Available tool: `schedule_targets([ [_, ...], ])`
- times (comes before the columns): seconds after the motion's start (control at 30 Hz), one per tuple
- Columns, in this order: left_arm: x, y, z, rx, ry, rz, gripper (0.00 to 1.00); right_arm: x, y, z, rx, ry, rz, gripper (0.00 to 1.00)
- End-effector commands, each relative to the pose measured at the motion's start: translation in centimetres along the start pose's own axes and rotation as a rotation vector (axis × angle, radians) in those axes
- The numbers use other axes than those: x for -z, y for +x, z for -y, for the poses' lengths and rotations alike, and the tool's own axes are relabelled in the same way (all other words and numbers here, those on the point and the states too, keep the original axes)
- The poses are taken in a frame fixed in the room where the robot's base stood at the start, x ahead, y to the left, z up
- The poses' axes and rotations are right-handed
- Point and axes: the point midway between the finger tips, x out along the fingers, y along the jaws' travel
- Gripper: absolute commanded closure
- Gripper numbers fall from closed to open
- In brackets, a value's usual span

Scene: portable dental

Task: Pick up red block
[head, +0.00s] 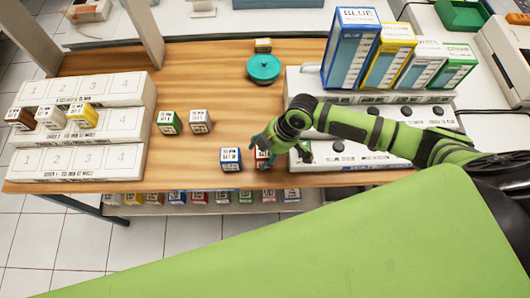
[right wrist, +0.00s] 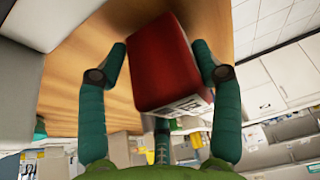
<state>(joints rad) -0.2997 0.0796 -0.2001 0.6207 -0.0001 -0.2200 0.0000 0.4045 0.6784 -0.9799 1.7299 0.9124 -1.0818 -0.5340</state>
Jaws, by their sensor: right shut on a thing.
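The red block (head: 262,160) is mostly hidden behind my right gripper (head: 268,150) in the head view, near the front edge of the wooden table (head: 190,75). In the right wrist view the red block (right wrist: 160,65) sits between the teal fingers of the right gripper (right wrist: 160,75), which is shut on it. A label with dark print shows on one face. I cannot tell whether the block touches the table or is slightly raised. My left gripper is not in view.
A blue block (head: 231,158) stands just left of the red one. Green (head: 169,122) and white (head: 200,121) blocks stand farther left. A stepped numbered rack (head: 82,125) is at left, a teal round item (head: 264,68) behind, and coloured binders (head: 350,48) at right.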

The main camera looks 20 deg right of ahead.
Motion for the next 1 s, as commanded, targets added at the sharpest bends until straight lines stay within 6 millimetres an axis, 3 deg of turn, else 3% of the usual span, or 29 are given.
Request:
schedule_targets([
  [0.13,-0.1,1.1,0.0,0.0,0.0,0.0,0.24,1.1,-2.4,-0.2,-0.005,-0.005,-0.004,0.7],
  [0.4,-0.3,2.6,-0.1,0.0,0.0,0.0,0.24,-3.4,-8.0,1.6,-0.004,0.0,0.006,0.7],
  [0.6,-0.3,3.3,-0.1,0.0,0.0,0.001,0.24,-5.4,-11.2,2.6,-0.002,0.0,0.004,0.7],
  [1.0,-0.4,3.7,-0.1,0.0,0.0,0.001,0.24,-6.6,-13.3,3.2,-0.001,0.0,-0.001,0.7],
])
